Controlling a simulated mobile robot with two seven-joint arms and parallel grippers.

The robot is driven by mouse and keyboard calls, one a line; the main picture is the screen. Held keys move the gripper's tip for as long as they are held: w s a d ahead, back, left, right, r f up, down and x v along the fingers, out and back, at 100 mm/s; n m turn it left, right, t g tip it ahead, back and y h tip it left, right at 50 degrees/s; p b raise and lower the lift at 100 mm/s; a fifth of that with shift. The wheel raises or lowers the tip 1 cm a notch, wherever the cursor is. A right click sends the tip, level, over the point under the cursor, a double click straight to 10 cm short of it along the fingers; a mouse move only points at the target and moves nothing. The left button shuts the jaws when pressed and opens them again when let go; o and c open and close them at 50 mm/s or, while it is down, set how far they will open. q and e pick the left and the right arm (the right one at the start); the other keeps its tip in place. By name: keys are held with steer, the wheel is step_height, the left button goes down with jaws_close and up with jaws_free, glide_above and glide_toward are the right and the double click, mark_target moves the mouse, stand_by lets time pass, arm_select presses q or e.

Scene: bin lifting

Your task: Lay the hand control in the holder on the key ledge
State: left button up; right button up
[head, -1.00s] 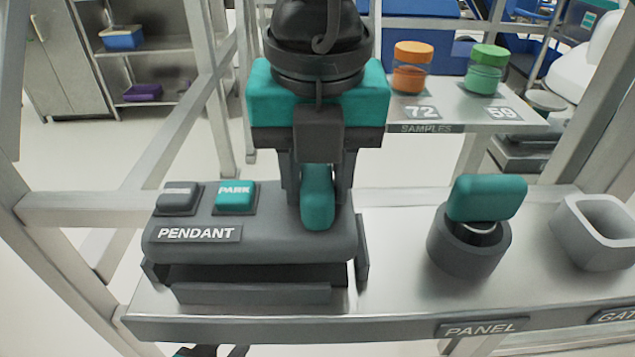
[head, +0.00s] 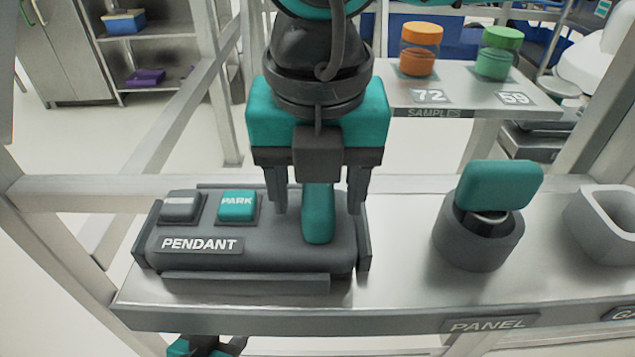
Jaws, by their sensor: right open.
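The hand control is a dark grey PENDANT box (head: 275,245) with a teal PARK button (head: 237,205), a grey button and an upright teal grip (head: 318,215). It lies in the dark holder (head: 245,283) on the metal key ledge (head: 385,300), between the holder's side walls. My right gripper (head: 315,203) is open above it, with one finger on each side of the teal grip and a gap to both. A teal and black part of my left arm (head: 205,346) shows below the ledge; its fingers cannot be made out.
A dark round key socket with a teal key (head: 500,185) stands on the ledge at the PANEL label. A grey empty cup (head: 605,225) stands at the far right. Behind, a samples shelf (head: 460,85) holds an orange-lidded jar and a green-lidded jar. Frame posts flank the ledge.

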steer(key=shift+r, duration=0.45)
step_height(320, 180, up, 11)
steer(key=s+p, duration=0.1)
steer(key=p, duration=0.1)
steer(key=shift+s, duration=0.2)
